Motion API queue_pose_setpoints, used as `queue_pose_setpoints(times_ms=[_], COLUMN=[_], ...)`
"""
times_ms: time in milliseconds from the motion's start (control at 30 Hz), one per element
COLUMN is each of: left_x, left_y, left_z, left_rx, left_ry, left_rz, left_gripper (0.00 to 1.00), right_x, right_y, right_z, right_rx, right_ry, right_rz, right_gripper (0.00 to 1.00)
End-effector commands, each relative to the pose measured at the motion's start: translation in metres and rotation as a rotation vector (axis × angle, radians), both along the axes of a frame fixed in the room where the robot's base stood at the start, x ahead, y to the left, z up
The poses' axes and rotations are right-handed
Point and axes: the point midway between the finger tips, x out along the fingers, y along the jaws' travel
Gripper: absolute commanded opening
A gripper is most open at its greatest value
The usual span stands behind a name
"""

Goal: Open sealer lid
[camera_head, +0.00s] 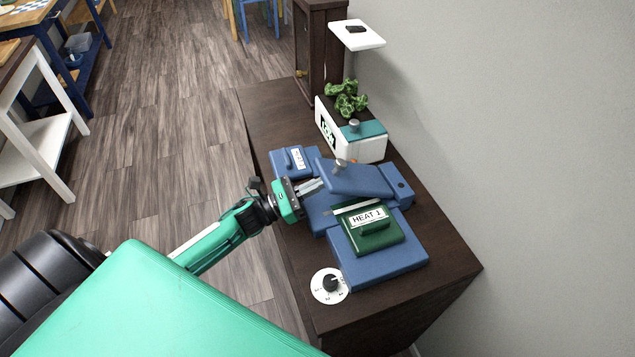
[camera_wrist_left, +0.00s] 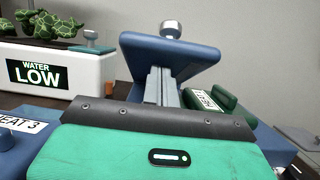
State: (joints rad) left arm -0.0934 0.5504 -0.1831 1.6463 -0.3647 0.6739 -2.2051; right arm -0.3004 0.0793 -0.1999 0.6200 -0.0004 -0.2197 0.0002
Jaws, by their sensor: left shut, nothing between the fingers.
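The sealer is a blue machine with a flat base (camera_head: 385,270) on a dark wooden cabinet top. Its blue lid (camera_head: 358,180) with a metal knob is raised at a tilt, its hinge side toward the wall. In the left wrist view the lid (camera_wrist_left: 190,60) stands above my fingers, with the knob (camera_wrist_left: 171,29) on top. My left gripper (camera_head: 316,184) is shut and empty, its fingertips at or under the lid's near edge. I cannot tell whether they touch it. My right gripper is not in view.
A green HEAT 1 block (camera_head: 372,236) sits on the sealer base. A blue HEAT 3 block (camera_head: 292,161) lies beyond my gripper. A white WATER LOW box (camera_head: 327,126) with a plant stands behind. A white dial (camera_head: 325,294) is near the front edge. The wall bounds the right.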

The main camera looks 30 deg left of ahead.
Motion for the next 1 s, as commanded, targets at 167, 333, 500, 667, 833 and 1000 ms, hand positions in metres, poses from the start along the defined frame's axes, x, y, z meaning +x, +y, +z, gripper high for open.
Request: queue_pose_setpoints(times_ms=[167, 333, 500, 667, 833, 1000], left_x=[0.001, 0.004, 0.015, 0.022, 0.023, 0.023], left_y=[-0.001, -0.004, -0.013, -0.019, -0.02, -0.02], left_z=[0.008, 0.026, 0.051, 0.066, 0.069, 0.069], left_rx=[0.013, 0.063, 0.086, 0.086, 0.085, 0.085], left_ry=[0.014, 0.067, 0.09, 0.094, 0.095, 0.095], left_rz=[-0.002, -0.004, -0.001, 0.001, 0.0, 0.0], left_gripper=[0.0, 0.0, 0.0, 0.0, 0.0, 0.0], right_x=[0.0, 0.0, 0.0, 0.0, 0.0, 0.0], right_y=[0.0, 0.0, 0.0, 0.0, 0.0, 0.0], right_z=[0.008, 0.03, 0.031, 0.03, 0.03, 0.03], right_rx=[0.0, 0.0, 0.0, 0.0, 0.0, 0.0], right_ry=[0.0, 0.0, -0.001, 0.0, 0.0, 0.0], right_rz=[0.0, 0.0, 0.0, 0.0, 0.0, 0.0], right_gripper=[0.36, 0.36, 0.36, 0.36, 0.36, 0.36])
